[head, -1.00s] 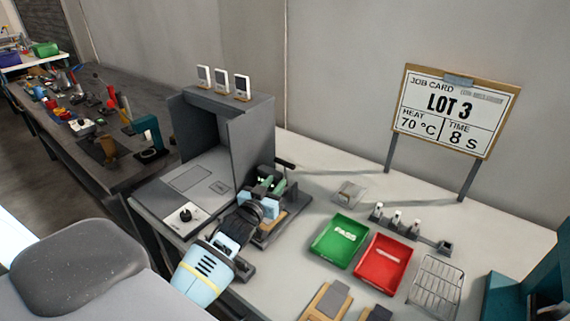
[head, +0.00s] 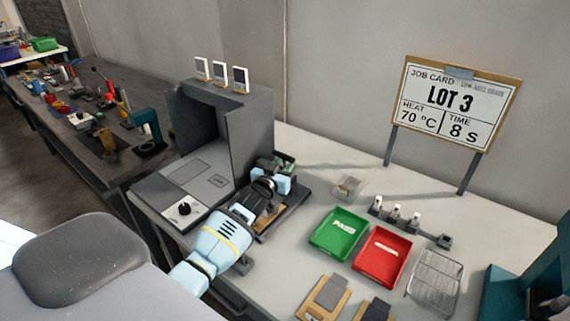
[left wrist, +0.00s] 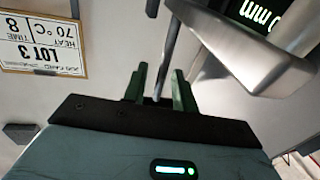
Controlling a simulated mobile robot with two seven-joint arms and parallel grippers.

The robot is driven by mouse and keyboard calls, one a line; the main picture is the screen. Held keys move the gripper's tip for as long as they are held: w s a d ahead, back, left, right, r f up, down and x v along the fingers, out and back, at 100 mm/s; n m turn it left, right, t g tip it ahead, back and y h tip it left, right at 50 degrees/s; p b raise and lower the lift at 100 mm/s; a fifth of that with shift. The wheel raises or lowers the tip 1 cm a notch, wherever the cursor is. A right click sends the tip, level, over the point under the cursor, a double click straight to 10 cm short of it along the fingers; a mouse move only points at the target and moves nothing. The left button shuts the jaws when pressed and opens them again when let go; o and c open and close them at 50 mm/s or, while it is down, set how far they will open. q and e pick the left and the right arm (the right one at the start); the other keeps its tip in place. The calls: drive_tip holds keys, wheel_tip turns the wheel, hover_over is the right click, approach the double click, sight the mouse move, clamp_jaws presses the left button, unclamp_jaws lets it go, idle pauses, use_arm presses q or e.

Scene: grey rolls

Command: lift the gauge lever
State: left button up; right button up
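In the head view my left gripper (head: 281,165) is over the gauge stand's dark base (head: 292,196) and hides most of the gauge. My right gripper is not in view.
A grey booth (head: 240,130) stands close left of the gripper. To the right are a small clear box (head: 348,188), a green tray (head: 338,234), a red tray (head: 383,255) and a wire rack (head: 436,277). A job card (head: 455,105) stands behind.

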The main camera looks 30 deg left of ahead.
use_arm(q)
drive_tip(key=shift+w, duration=0.15)
drive_tip(key=shift+c, duration=0.5)
clamp_jaws()
